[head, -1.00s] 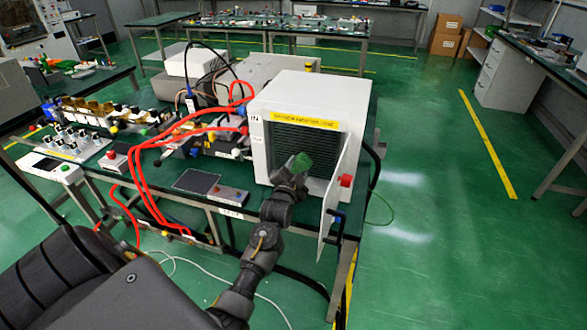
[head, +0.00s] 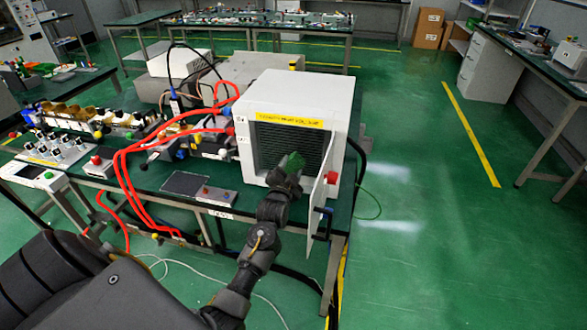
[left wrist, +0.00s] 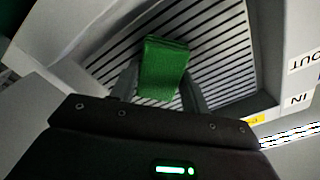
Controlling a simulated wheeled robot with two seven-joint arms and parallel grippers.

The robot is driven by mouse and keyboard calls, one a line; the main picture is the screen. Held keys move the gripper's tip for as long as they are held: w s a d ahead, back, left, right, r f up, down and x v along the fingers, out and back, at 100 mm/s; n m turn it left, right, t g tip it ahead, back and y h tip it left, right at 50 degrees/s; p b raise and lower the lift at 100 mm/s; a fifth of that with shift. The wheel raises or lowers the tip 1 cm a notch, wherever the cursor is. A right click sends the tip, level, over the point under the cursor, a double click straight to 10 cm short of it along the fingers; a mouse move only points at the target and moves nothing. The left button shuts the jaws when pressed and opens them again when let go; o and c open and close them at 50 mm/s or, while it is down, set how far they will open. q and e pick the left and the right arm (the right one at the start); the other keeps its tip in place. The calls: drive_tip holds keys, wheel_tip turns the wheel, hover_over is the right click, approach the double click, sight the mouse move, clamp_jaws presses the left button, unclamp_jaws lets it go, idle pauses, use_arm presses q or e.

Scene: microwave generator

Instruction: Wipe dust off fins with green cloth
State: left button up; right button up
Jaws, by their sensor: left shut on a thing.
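The green cloth (head: 291,164) is held in my left gripper (head: 286,172) at the open front of the white box (head: 290,95). The cloth also shows in the left wrist view (left wrist: 164,66), folded and gripped between the two fingers (left wrist: 160,90). The dark fins (head: 272,140) are horizontal slats inside the box. In the left wrist view the fins (left wrist: 215,50) lie right behind the cloth; I cannot tell whether it touches them. The door (head: 322,195) of the box stands open on the right. My right gripper is not in view.
Red cables (head: 125,180) run from the box's left side over the bench's front edge. A flat dark panel (head: 185,183) and a small button box (head: 216,195) lie on the bench left of my arm. A red knob (head: 332,178) is on the door.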

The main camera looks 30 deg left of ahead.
use_arm(q)
drive_tip(key=shift+s+a+r+p, duration=0.15)
drive_tip(key=shift+s+a, duration=0.1)
drive_tip(key=shift+a, duration=0.5)
drive_tip(key=shift+s+a+f+p, duration=0.1)
drive_tip(key=shift+s+a+p, duration=0.15)
drive_tip(key=shift+a, duration=0.45)
drive_tip(key=shift+s+a+r+p, duration=0.1)
drive_tip(key=shift+s+a, duration=0.2)
drive_tip(key=shift+a, duration=0.45)
drive_tip(key=shift+s+a, duration=0.2)
drive_tip(key=shift+a, duration=0.4)
drive_tip(key=shift+s+a, duration=0.2)
drive_tip(key=shift+a, duration=0.35)
drive_tip(key=shift+s+d+p, duration=0.25)
drive_tip(key=shift+s+p, duration=0.25)
drive_tip(key=shift+p, duration=0.25)
drive_tip(key=shift+p+v, duration=1.35)
drive_tip(key=shift+v, duration=1.15)
